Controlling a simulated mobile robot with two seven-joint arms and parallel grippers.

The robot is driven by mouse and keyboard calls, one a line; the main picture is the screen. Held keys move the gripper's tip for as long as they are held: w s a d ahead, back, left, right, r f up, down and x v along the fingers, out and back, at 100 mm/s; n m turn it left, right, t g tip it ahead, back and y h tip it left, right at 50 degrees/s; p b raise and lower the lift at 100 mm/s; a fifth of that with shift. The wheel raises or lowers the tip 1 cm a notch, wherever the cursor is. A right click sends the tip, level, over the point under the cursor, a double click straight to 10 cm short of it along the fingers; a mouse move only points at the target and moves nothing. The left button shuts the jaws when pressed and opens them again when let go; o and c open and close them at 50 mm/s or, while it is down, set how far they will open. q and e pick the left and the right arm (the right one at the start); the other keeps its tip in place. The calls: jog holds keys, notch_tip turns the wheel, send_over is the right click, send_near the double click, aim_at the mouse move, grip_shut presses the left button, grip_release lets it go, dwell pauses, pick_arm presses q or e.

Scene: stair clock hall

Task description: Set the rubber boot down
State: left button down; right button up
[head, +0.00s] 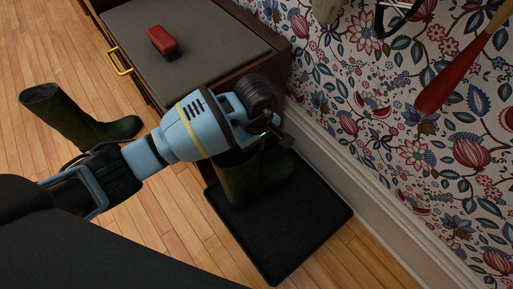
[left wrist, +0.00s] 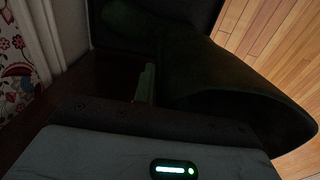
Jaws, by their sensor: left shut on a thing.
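My left gripper (head: 277,137) is shut on a dark green rubber boot (head: 246,180), gripping it at the upper shaft. The boot is over the black tray (head: 287,238) on the floor, its foot towards the wall. I cannot tell whether its sole touches the tray. In the left wrist view the boot (left wrist: 215,75) fills much of the picture, its wide opening at the right, with a pale finger (left wrist: 146,84) against it. A second green boot (head: 72,119) stands on the wooden floor at the left. My right gripper is not in view.
A dark wooden bench (head: 140,70) with a grey top and brass handle stands behind the tray, bearing a red block-like thing (head: 162,42). The flowered wall and white skirting (head: 358,208) border the tray's right. A red-ended wooden thing (head: 445,82) hangs there. The tray's front part is bare.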

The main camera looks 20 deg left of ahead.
pick_arm(q)
jog(key=shift+f, duration=0.7)
jog(key=shift+f+b, duration=0.1)
jog(key=shift+b, duration=0.2)
jog(key=c, duration=1.4)
grip_release()
jog(key=shift+f, duration=0.1)
jog(key=shift+c, duration=0.2)
notch_tip(320, 180, up, 12)
jog(key=p, duration=0.4)
jog(key=shift+f, duration=0.2)
jog(key=shift+r+p, duration=0.35)
jog(key=shift+d, duration=0.1)
